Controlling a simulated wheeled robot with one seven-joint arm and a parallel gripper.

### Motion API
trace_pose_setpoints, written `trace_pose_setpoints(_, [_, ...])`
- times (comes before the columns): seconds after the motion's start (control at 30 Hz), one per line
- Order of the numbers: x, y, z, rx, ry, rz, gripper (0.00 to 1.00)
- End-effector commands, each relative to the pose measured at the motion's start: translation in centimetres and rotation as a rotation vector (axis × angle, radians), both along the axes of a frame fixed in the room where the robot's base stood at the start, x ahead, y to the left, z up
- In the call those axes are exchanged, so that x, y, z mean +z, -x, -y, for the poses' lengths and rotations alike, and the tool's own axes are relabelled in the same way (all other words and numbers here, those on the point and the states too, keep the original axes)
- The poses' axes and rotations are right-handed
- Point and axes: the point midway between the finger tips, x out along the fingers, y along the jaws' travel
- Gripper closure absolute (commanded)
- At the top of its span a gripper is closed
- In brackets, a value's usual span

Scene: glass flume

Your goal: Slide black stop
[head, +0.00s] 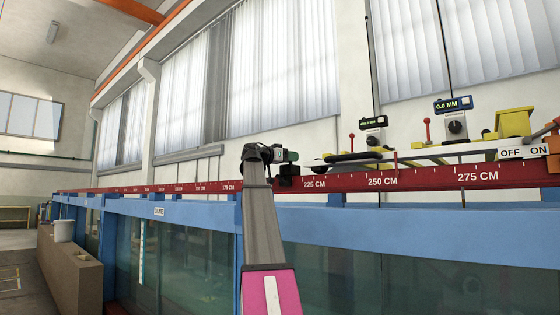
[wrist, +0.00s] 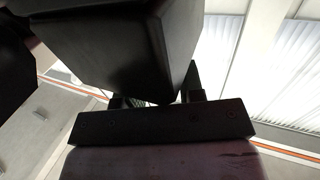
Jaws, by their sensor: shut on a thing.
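The black stop (head: 289,171) is a small dark block on the red scale rail (head: 335,184), just left of the 225 CM mark. My gripper (head: 287,157) is at the stop, at the far end of my raised arm. In the wrist view the stop (wrist: 115,45) is a large black block filling the upper middle, close against my gripper (wrist: 155,99). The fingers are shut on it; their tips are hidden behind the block.
The red rail runs along the top of the blue-framed glass flume (head: 350,215).

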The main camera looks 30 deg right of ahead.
Motion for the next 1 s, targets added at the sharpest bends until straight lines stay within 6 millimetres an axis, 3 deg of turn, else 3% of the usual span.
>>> trace_pose_setpoints(0.03, [-0.3,1.8,0.4,-0.004,0.001,0.001,1.0])
trace_pose_setpoints(0.2, [-0.1,4.6,1.5,-0.003,0.0,0.002,1.0])
trace_pose_setpoints(0.6, [0.0,5.2,1.8,-0.001,0.0,0.0,1.0])
trace_pose_setpoints(0.63, [0.0,5.1,1.8,-0.001,0.0,0.0,0.55])
trace_pose_setpoints(0.67, [0.0,5.1,1.8,-0.001,0.0,0.0,0.45])
trace_pose_setpoints(1.0, [0.0,5.1,1.6,-0.001,0.0,0.0,0.42])
